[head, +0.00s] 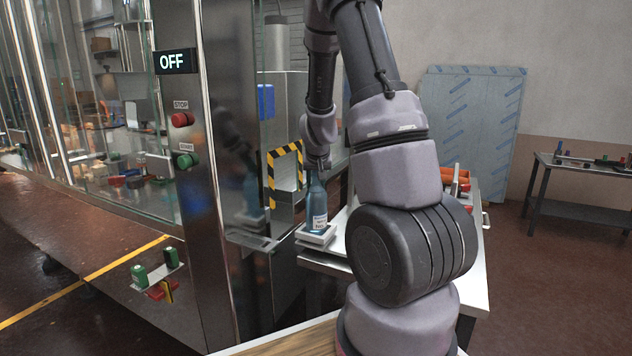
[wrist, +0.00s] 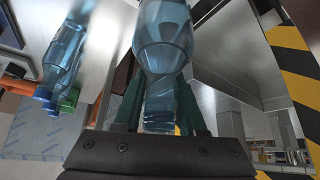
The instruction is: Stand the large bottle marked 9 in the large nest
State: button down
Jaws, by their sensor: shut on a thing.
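A blue translucent bottle (head: 318,196) with a white label stands upright at the table's left corner; the mark on its label is too small to read. My gripper (head: 318,168) is shut on its neck from above. In the wrist view the bottle (wrist: 163,45) fills the upper middle, its neck between the dark green fingers (wrist: 160,110). A pale square block (head: 316,238), apparently the nest, is directly under the bottle. I cannot tell whether the bottle's base is inside it or just above it.
A yellow-and-black striped frame (head: 271,180) borders an opening in the steel machine just left of the bottle. Another bluish bottle shape (wrist: 64,55) shows left in the wrist view. Orange items (head: 452,174) lie behind my arm.

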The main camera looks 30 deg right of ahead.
jog(key=shift+f, duration=0.2)
jog(key=shift+c, duration=2)
grip_release()
jog(key=v, duration=0.6)
jog(key=shift+s+a+r, duration=0.1)
jog(key=shift+a+r, duration=0.1)
jog(key=shift+r, duration=0.1)
jog(key=shift+v, duration=2.05)
jog(key=shift+d, duration=0.1)
jog(key=shift+s, duration=0.1)
